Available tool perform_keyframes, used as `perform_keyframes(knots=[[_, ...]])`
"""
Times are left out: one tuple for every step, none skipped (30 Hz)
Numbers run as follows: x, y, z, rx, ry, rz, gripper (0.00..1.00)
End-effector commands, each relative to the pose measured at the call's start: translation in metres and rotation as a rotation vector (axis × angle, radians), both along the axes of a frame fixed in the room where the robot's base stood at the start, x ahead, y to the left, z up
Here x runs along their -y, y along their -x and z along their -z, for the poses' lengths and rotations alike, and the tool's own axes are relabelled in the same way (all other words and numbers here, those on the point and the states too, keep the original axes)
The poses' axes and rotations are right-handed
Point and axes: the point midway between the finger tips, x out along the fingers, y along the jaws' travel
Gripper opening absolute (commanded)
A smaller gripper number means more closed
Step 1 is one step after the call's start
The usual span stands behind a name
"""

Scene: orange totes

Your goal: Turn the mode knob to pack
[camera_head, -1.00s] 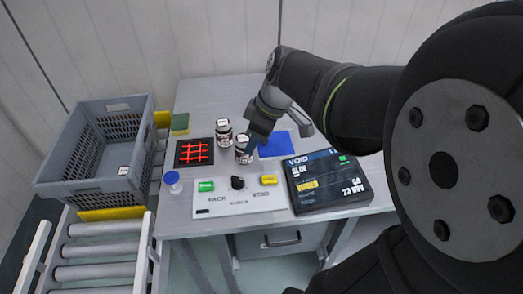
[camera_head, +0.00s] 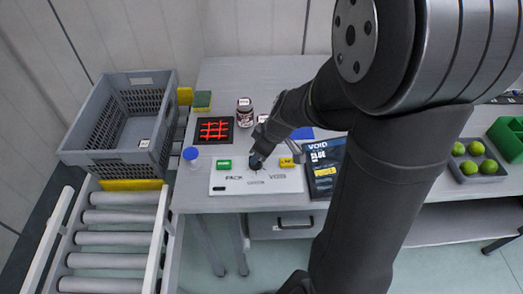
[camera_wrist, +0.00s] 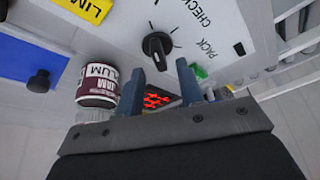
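The black mode knob (camera_wrist: 157,45) sits on a white panel (camera_head: 228,187) with printed PACK, CHECK and VOID labels; its lower part shows a lighter pointer mark, but I cannot tell which label it points at. My gripper (camera_wrist: 157,60) is open, its two blue fingers apart, with the knob just past and between the tips in the wrist view. In the head view my gripper (camera_head: 256,160) is over the knob and hides most of it. I cannot tell whether the fingers touch it.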

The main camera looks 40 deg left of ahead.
Motion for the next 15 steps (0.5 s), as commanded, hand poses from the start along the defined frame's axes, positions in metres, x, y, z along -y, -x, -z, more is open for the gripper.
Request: perform_keyframes(knots=[[-0.003, 0.001, 0.007, -0.003, 0.002, 0.001, 0.35], [-0.004, 0.001, 0.010, -0.003, 0.002, 0.001, 0.35], [-0.006, 0.002, 0.014, -0.002, 0.002, -0.001, 0.35], [-0.007, 0.002, 0.016, -0.002, 0.001, -0.001, 0.35], [-0.008, 0.002, 0.019, -0.002, 0.001, -0.001, 0.35], [-0.009, 0.003, 0.021, -0.001, 0.000, 0.000, 0.35], [-0.009, 0.003, 0.023, -0.001, 0.000, 0.000, 0.35], [-0.010, 0.003, 0.024, -0.001, 0.000, 0.001, 0.35], [-0.010, 0.003, 0.025, -0.001, 0.000, 0.001, 0.35], [-0.011, 0.003, 0.026, 0.000, 0.000, 0.001, 0.35], [-0.011, 0.003, 0.027, 0.000, 0.000, 0.001, 0.35], [-0.011, 0.003, 0.027, 0.000, 0.000, 0.000, 0.35], [-0.011, 0.003, 0.027, 0.001, 0.000, 0.000, 0.35], [-0.011, 0.003, 0.027, 0.001, 0.000, 0.000, 0.35], [-0.011, 0.003, 0.027, 0.001, 0.000, 0.000, 0.35]])
